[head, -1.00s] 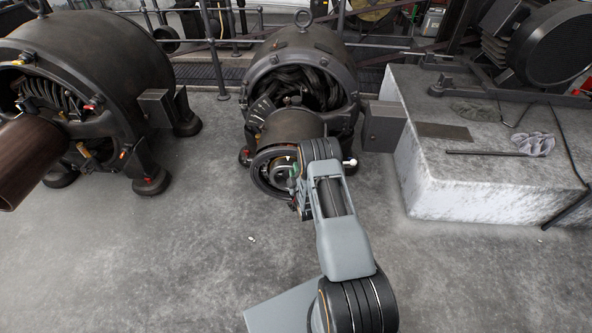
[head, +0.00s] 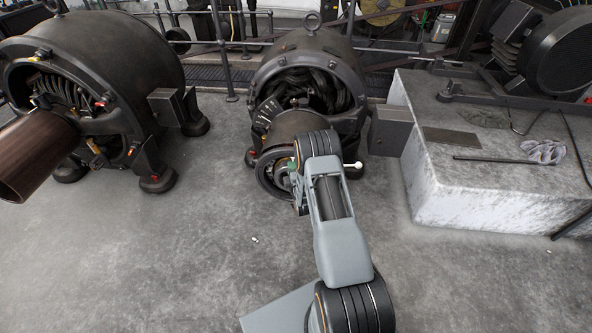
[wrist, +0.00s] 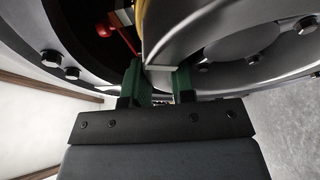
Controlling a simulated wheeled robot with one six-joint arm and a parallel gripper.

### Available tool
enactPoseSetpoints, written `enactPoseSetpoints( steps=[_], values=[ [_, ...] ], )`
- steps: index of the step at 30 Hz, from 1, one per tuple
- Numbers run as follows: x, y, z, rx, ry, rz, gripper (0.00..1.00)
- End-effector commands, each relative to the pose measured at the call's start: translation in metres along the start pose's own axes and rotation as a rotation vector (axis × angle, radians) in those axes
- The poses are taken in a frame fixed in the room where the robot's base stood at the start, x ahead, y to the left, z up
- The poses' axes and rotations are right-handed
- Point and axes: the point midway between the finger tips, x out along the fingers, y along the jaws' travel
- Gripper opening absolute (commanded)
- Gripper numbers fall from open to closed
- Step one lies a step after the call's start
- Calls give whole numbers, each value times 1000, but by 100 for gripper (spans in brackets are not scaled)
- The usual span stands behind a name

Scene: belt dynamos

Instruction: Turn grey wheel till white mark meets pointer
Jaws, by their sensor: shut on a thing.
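The grey wheel (head: 268,182) is at the front end of the middle dynamo, partly hidden by my arm. In the wrist view the wheel (wrist: 215,48) fills the top right, with bolts on its face. My gripper (wrist: 157,84) has its green fingers on either side of the wheel's rim and is shut on it. In the head view my gripper (head: 296,180) is at the right side of the wheel, mostly hidden by my arm. I cannot make out the white mark. A red rod (wrist: 122,36) shows left of the rim; I cannot tell whether it is the pointer.
The middle dynamo's dark housing (head: 308,62) stands behind the wheel. Another dynamo (head: 100,75) stands at the left. A pale stone block (head: 470,195) with a rag (head: 543,151) and a bar on it is at the right. The grey floor in front is mostly clear.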

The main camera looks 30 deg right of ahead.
Motion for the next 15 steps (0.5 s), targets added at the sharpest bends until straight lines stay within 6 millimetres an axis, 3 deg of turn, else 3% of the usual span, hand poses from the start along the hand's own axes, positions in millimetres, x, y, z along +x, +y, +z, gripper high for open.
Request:
enactPoseSetpoints(
  steps=[1,15],
  values=[
    [3,1,-9,-16,20,-3,0],
    [8,-4,-22,-220,19,-89,0]
  ],
)
